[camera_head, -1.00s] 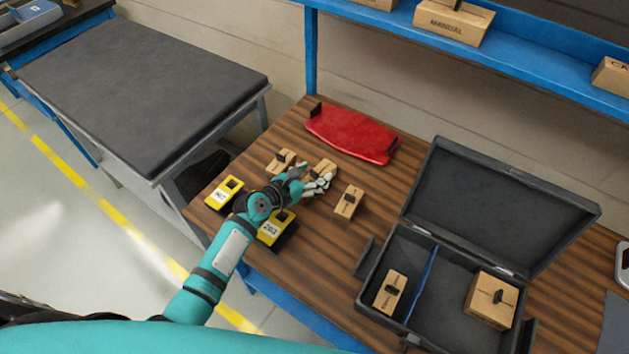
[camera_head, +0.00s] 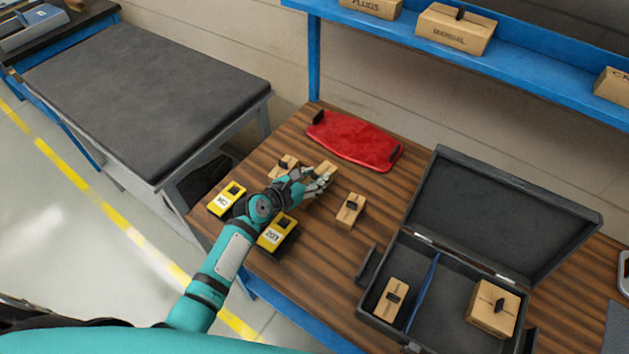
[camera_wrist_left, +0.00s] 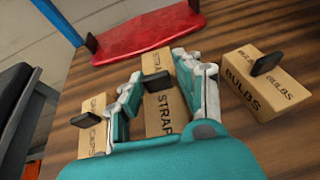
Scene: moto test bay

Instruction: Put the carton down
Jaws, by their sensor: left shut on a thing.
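My left gripper (camera_head: 309,185) is over the wooden bench, shut on a small brown carton (camera_head: 326,168). In the left wrist view this carton (camera_wrist_left: 164,112) reads "STRAP", has a black tab on top and sits between the two fingers (camera_wrist_left: 165,85). Its underside is hidden, so I cannot tell whether it touches the bench. A similar carton (camera_head: 285,165) is to its left, and a "BULBS" carton (camera_head: 350,210) is to its right, also in the left wrist view (camera_wrist_left: 262,84). My right gripper is not in view.
A red tray with black handles (camera_head: 357,141) lies behind the gripper. Two yellow boxes (camera_head: 227,198) (camera_head: 277,233) stand in front. An open black case (camera_head: 433,318) at the right holds two cartons. Bare bench (camera_head: 310,270) lies between the yellow boxes and the case.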

